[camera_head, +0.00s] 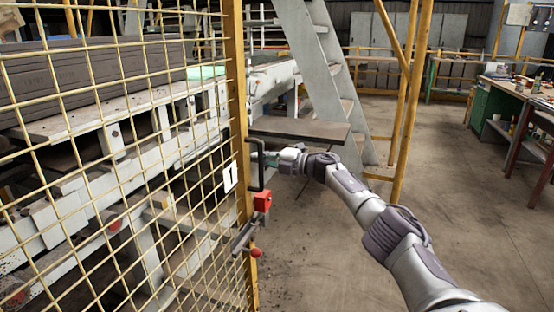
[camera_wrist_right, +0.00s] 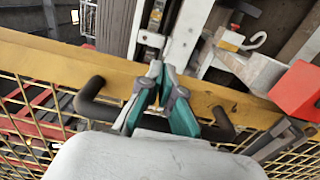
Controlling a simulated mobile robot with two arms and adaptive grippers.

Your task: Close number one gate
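The number one gate is a yellow mesh panel (camera_head: 150,150) filling the left of the head view, with a white "1" plate (camera_head: 230,177) by its upright edge bar. A black handle (camera_head: 259,180) is fixed to that bar. My right gripper (camera_head: 275,162) is at the handle, on its right side. In the right wrist view, the gripper's grey and teal fingers (camera_wrist_right: 163,75) cross over the middle of the handle (camera_wrist_right: 92,104) and hide it. The fingertips look close together; whether they grip the handle is unclear. My left gripper is not in view.
A red box (camera_head: 262,201) and a latch with a red knob (camera_head: 256,252) sit below the handle. Conveyor machinery (camera_head: 160,105) stands behind the mesh. Metal stairs (camera_head: 322,70) and a yellow post (camera_head: 411,110) stand beyond. The floor (camera_head: 420,170) at right is clear.

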